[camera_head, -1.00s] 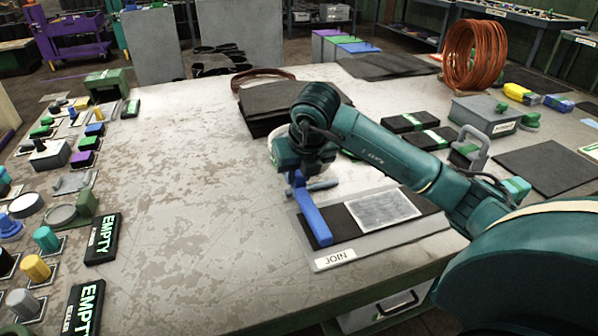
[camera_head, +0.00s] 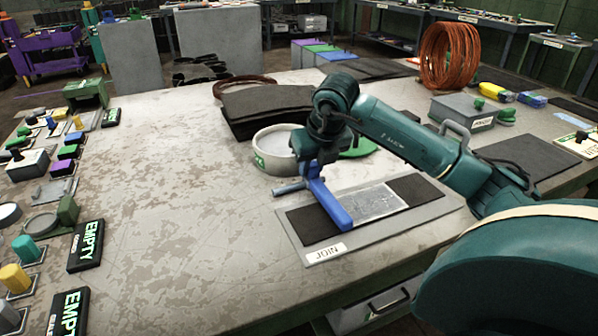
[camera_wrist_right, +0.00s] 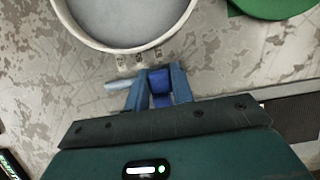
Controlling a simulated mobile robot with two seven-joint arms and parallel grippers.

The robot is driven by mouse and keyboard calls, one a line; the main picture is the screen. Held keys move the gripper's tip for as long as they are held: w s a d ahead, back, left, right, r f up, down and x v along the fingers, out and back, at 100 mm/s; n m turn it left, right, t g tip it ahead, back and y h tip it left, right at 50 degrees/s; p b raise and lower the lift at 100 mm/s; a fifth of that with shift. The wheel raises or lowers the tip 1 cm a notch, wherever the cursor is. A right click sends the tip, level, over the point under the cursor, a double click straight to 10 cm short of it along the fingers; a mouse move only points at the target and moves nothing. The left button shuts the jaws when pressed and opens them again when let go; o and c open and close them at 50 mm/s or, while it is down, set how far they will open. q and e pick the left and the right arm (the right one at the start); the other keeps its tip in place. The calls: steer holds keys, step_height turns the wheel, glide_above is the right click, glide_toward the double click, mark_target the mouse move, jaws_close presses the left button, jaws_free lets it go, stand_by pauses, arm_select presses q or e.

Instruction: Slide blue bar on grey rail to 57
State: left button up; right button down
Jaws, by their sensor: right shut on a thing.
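The blue bar (camera_head: 330,205) lies across the board marked JOIN (camera_head: 290,238), over a black pad (camera_head: 312,222) and at the left edge of a light grey patch (camera_head: 372,203). My right gripper (camera_head: 314,168) is shut on the bar's far end, which also shows between the fingers (camera_wrist_right: 155,85) in the right wrist view. A grey rod (camera_head: 288,187), which looks like the rail, sticks out left of the bar; its rest is hidden by the bar and gripper. No number 57 is readable. My left gripper is not in view.
A white round bowl (camera_head: 278,150) stands just behind the gripper, with a green disc (camera_head: 358,148) to its right. Dark sheets (camera_head: 262,106) lie behind. A grey box with a handle (camera_head: 466,110) stands further right. The table's left middle is clear.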

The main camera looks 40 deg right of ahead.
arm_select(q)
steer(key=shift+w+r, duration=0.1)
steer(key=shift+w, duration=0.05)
arm_select(e)
steer(key=shift+d, duration=0.25)
steer(key=c, duration=1.2)
jaws_free()
steer(key=shift+s+d, duration=0.1)
steer(key=shift+r, duration=0.3)
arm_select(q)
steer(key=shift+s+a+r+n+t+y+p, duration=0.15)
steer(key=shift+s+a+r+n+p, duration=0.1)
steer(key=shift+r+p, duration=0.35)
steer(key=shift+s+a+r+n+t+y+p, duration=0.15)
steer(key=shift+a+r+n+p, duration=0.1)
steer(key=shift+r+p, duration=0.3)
arm_select(e)
steer(key=v, duration=1.2)
steer(key=shift+s+r, duration=0.2)
steer(key=shift+r, duration=0.1)
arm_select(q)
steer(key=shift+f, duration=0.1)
